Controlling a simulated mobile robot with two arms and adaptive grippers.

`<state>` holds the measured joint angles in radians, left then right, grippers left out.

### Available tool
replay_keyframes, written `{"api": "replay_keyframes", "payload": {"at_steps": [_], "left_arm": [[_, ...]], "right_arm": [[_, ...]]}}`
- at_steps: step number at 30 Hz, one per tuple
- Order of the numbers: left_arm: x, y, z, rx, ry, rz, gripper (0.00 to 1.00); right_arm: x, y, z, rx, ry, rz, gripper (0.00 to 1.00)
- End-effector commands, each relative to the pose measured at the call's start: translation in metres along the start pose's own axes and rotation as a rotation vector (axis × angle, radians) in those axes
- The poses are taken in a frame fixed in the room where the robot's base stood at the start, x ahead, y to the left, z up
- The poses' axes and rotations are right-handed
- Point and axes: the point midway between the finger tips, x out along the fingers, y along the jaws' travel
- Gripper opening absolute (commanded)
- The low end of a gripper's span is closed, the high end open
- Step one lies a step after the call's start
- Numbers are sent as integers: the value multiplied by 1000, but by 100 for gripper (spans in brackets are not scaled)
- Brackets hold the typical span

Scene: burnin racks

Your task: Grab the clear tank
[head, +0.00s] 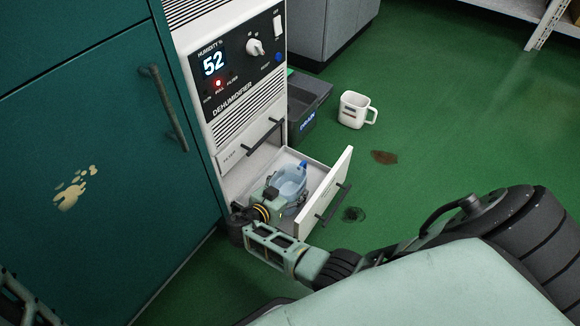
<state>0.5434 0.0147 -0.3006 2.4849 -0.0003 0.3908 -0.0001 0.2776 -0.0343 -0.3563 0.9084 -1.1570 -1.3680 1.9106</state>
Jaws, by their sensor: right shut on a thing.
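The clear tank (292,181) is a bluish see-through container with a blue part at its top right. It sits inside the pulled-out lower drawer (324,193) of the white dehumidifier (233,75). My right gripper (271,196) reaches into the drawer at the tank's near left side and is shut on the tank. The gripper and wrist hide the tank's lower left part, and the exact finger contact is hard to see. My left gripper is not in view; only part of my left arm shows at the lower left corner.
A teal cabinet (95,130) stands close on the left of the dehumidifier. A dark bin labelled DRAIN (309,105) stands behind the drawer. A white mug (354,109) and dark stains (384,157) are on the green floor. The floor to the right is mostly open.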

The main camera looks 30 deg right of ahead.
Motion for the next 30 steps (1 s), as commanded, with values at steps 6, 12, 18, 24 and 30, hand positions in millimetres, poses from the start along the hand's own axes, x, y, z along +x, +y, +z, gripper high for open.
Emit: {"api": "replay_keyframes", "payload": {"at_steps": [6,12,18,24,30], "left_arm": [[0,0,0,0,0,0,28],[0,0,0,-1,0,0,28],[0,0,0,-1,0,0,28],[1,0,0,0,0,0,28],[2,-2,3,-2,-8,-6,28]], "right_arm": [[0,0,0,1,-2,-1,37],[0,0,1,2,-2,-1,19],[0,-1,-1,3,1,-2,13],[0,-1,-2,3,1,-2,13],[-4,-1,-10,3,1,-2,13]]}}
